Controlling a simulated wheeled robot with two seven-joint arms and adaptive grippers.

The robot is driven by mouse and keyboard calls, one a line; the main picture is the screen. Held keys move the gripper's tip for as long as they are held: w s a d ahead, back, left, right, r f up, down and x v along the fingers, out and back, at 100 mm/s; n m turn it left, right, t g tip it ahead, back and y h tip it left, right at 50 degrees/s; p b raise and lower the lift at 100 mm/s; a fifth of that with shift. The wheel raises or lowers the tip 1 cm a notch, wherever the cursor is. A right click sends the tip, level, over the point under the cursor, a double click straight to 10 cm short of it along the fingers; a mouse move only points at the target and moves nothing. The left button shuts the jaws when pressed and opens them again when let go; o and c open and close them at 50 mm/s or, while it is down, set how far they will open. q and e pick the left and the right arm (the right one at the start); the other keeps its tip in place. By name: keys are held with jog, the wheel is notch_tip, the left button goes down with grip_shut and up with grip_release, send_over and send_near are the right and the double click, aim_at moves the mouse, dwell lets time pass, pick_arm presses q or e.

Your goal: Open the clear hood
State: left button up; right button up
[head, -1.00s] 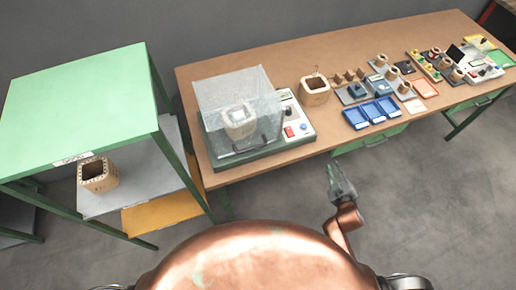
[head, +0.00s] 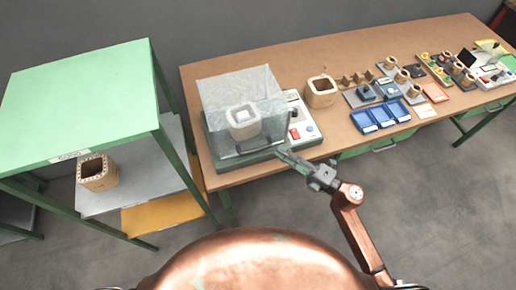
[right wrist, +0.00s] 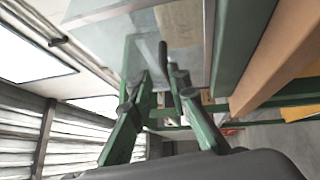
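The clear hood (head: 225,92) is a transparent box, closed over a tester with a dark green base on the bench. A pale wooden coil (head: 243,121) stands inside it. A dark bar handle (head: 262,143) runs along the hood's lower front edge. My right gripper (head: 281,153) is at the hood's front right corner, by the right end of the handle. In the right wrist view its two green fingers (right wrist: 157,80) are apart, with the dark handle (right wrist: 164,58) close to and partly between them; contact is unclear. My left gripper is not in view.
A control panel (head: 300,122) with a red switch sits right of the hood. Another coil (head: 321,92), blue trays (head: 382,117) and small parts stand further right. A green-topped shelf (head: 75,95) holding a coil (head: 97,172) stands left. The floor before the bench is clear.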

aim_at(258, 150)
jog(key=a, duration=0.3)
jog(key=w+a+n+g, duration=0.1)
jog(key=a, duration=0.1)
jog(key=a+n+g, duration=0.1)
jog(key=a, duration=0.2)
jog(key=shift+w+a+r+y, duration=0.15)
jog(key=shift+w+a+y, duration=0.15)
jog(key=shift+w, duration=0.05)
jog(key=shift+c, duration=0.2)
grip_shut()
